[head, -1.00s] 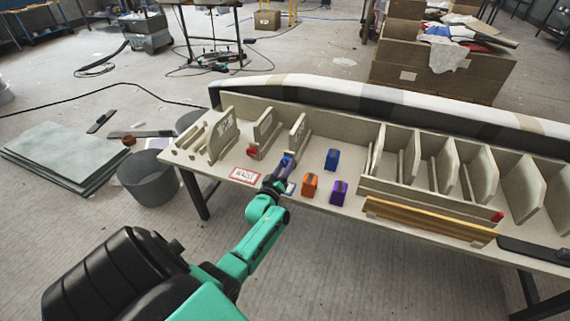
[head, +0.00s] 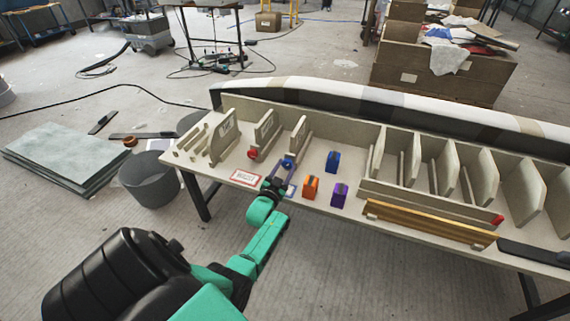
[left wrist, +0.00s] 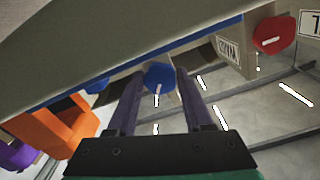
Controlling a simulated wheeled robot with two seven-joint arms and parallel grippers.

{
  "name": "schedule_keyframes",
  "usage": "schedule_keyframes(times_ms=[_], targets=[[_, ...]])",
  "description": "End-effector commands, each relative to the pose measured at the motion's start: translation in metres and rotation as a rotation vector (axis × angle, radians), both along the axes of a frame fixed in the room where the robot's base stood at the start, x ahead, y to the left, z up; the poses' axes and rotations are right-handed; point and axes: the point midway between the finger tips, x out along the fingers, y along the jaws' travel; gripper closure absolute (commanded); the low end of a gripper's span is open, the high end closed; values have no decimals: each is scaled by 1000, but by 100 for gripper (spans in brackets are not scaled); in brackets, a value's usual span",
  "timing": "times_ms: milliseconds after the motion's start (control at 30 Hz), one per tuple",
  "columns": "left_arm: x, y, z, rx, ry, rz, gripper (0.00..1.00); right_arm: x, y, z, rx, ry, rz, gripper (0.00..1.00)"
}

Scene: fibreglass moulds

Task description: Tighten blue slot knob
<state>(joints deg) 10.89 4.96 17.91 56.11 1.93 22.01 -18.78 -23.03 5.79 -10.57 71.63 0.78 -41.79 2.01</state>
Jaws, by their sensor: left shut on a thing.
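The blue slot knob (left wrist: 160,76) shows in the left wrist view as a blue disc with a pale slot that runs roughly up and down. It is on the lower edge of a beige panel. In the head view the blue knob (head: 287,164) is small, at the front of a divider. My left gripper (left wrist: 160,80) has its two purple-grey fingers on either side of the knob and is shut on it. It also shows in the head view (head: 286,170). My right gripper is not in view.
A red slot knob (left wrist: 274,35) is to the right in the wrist view. Orange (head: 311,188), purple (head: 339,195) and blue (head: 333,161) blocks stand on the bench right of my gripper. A red-bordered label (head: 246,177) lies to its left. Upright dividers stand behind.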

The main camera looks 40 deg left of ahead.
Motion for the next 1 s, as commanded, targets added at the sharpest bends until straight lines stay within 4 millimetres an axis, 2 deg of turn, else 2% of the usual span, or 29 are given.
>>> schedule_keyframes(times_ms=[467, 600, 1000], targets=[[-1, 0, -3, 419, 151, -1, 100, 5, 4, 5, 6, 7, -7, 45], [-1, 1, -2, 535, 190, -1, 100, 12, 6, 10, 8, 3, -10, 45], [-1, 1, -1, 755, 268, -2, 100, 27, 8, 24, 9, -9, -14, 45]])
